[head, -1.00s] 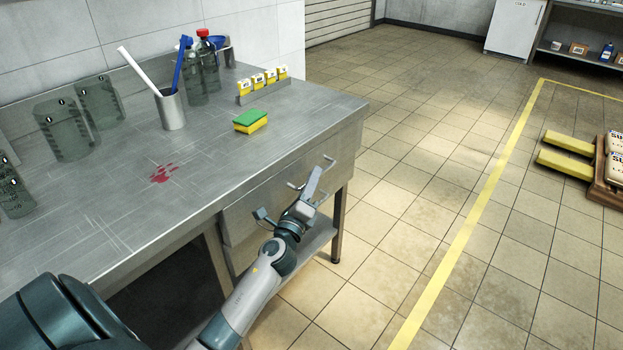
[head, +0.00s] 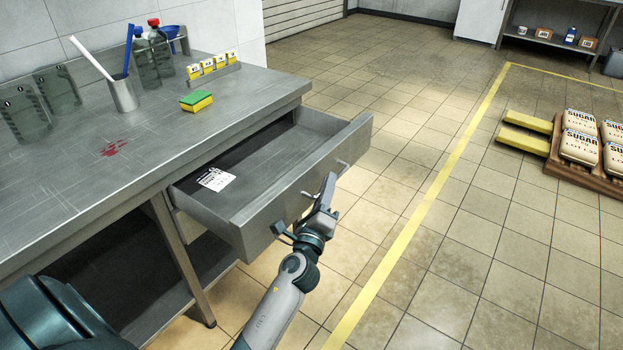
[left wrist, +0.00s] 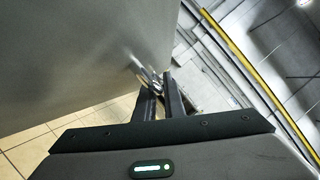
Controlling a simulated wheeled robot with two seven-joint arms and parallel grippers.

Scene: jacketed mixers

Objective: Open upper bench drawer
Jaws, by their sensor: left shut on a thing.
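The upper bench drawer (head: 265,232) is pulled well out from the metal bench (head: 75,185) in the head view. Its grey tray is open to view, with a white printed sheet (head: 216,179) lying inside. My left gripper (head: 312,207) is at the outer face of the drawer front, shut on its handle (head: 343,165). In the left wrist view the two fingers (left wrist: 160,92) close around the shiny handle (left wrist: 147,77) beside the grey drawer front (left wrist: 85,60). The gripper hides part of the handle. My right gripper is not in view.
On the bench top stand a yellow-green sponge (head: 197,101), a metal cup (head: 123,95) with brushes, bottles and a rack of small yellow boxes (head: 213,64). A red stain (head: 114,148) marks the top.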

